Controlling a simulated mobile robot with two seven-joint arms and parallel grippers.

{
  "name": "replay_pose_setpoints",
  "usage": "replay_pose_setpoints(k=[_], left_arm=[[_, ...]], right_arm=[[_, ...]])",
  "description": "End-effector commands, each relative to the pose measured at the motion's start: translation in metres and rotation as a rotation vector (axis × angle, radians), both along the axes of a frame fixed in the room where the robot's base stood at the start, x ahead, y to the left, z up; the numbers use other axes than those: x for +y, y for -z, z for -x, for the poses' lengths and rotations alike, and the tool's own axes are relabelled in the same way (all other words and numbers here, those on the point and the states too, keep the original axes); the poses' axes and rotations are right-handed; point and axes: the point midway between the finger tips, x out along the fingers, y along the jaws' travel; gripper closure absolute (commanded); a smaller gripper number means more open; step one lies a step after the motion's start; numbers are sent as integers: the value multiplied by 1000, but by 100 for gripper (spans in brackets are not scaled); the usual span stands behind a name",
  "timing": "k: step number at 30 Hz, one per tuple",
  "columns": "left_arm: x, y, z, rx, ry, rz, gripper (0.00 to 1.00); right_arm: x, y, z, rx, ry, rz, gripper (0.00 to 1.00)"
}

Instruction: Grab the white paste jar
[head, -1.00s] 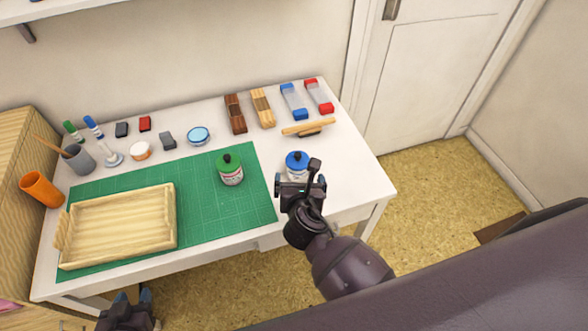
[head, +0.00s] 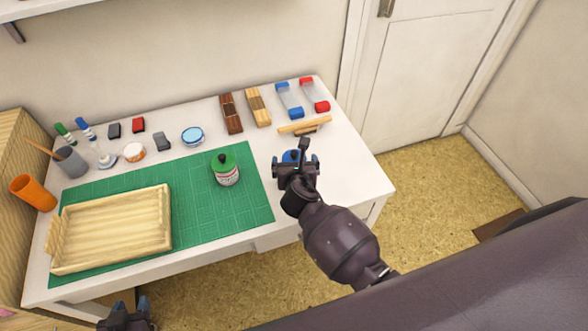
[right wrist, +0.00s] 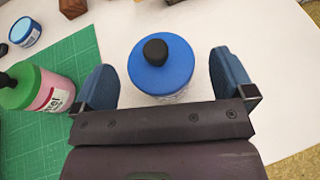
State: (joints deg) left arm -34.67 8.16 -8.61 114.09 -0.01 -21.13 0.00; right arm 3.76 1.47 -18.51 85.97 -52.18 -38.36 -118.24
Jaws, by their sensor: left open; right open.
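The white paste jar (head: 290,156) with a blue lid and black knob stands on the white table, right of the green mat. My right gripper (head: 296,168) is over it and hides most of it in the head view. In the right wrist view the blue lid (right wrist: 160,67) sits between the two open fingers, with a gap on each side. Its white body is mostly hidden below the lid. My left gripper (head: 127,308) is open, low at the bottom edge, in front of the table and away from the jar.
A green-lidded jar (head: 226,170) stands on the green mat (head: 215,208), left of my right gripper. A wooden tray (head: 112,230) lies on the mat. The table's right end is clear.

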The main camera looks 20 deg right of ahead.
Motion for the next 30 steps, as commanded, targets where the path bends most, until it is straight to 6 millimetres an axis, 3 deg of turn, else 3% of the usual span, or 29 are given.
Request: replay_pose_setpoints(k=[4, 12, 27, 30], left_arm=[[0, 5, 1, 2, 0, 0, 57], [0, 4, 0, 1, 0, 0, 57], [-1, 2, -3, -5, 2, 0, 57], [-1, 2, -3, -5, 2, 0, 57]], right_arm=[[-2, 6, -12, 0, -1, -1, 0], [-3, 6, -15, 0, -1, -1, 0], [-3, 6, -14, 0, -1, -1, 74], [-3, 5, -15, -2, -1, -1, 75]])
